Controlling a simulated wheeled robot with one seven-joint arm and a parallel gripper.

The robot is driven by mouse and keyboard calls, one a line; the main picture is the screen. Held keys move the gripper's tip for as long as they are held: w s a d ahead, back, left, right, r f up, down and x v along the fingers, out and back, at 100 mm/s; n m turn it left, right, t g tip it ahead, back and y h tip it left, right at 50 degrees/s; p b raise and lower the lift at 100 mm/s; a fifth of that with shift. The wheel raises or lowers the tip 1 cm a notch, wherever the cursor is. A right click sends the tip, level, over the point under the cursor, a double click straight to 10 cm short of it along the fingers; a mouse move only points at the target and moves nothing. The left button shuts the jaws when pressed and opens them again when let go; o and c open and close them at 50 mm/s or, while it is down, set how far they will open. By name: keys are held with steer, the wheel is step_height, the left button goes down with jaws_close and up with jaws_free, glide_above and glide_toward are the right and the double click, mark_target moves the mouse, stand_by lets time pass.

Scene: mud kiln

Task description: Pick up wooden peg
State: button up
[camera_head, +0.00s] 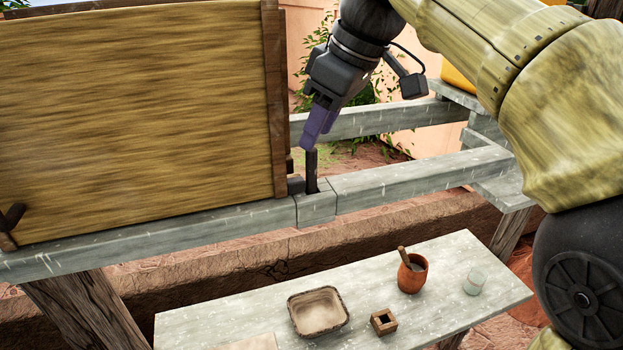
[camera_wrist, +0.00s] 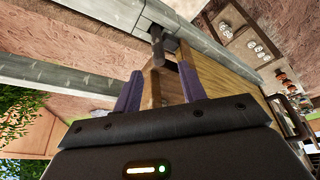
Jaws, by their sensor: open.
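A dark wooden peg (camera_head: 312,170) stands upright on the grey beam, just right of the large wooden panel. It also shows in the wrist view (camera_wrist: 157,38), beyond the fingertips and near the middle. My gripper (camera_head: 312,146) has purple fingers and hangs tilted just above the peg's top. In the wrist view my gripper (camera_wrist: 161,75) is open, its two fingers apart with the peg's line between them. Whether the fingertips overlap the peg's top is hard to tell. No held thing shows between the fingers.
The wooden panel (camera_head: 140,110) stands close on the left. The grey beam (camera_head: 420,178) runs beneath the peg. A lower bench (camera_head: 230,318) carries a tan dish (camera_head: 319,311), a small square wooden block (camera_head: 383,321), a clay pot (camera_head: 413,275) and a glass (camera_head: 474,282).

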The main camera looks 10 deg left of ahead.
mark_target(311, 153)
steer(key=shift+f, duration=0.1)
steer(key=shift+d+p+x, duration=0.2)
steer(key=shift+p+x, duration=0.45)
steer(key=shift+x, duration=1.9)
jaws_close()
